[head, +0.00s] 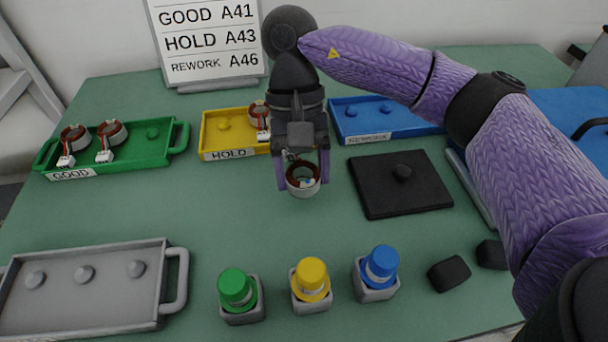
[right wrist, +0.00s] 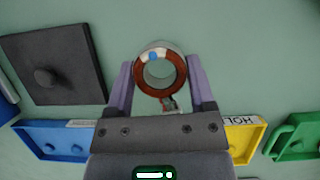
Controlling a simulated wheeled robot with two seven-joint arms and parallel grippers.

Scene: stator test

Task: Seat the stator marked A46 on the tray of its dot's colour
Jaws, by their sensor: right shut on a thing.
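My right gripper (head: 303,177) is shut on a stator (head: 304,189), a ring with copper-brown windings and a pale outer shell, held over the middle of the green table. In the right wrist view the stator (right wrist: 142,82) sits between the fingers, with a blue dot on its white patch and a small connector below. No marking on it is readable. The blue REWORK tray (head: 377,132) stands behind and to the right, with two bare pegs showing. The sign (head: 210,42) lists GOOD A41, HOLD A43, REWORK A46. My left gripper is not in view.
The green GOOD tray (head: 118,161) holds two stators; the yellow HOLD tray (head: 208,136) holds one. A black pegged plate (head: 428,197) lies right of the gripper. An empty grey tray (head: 100,318), green, yellow and blue-capped items and two black blocks (head: 449,273) are nearer.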

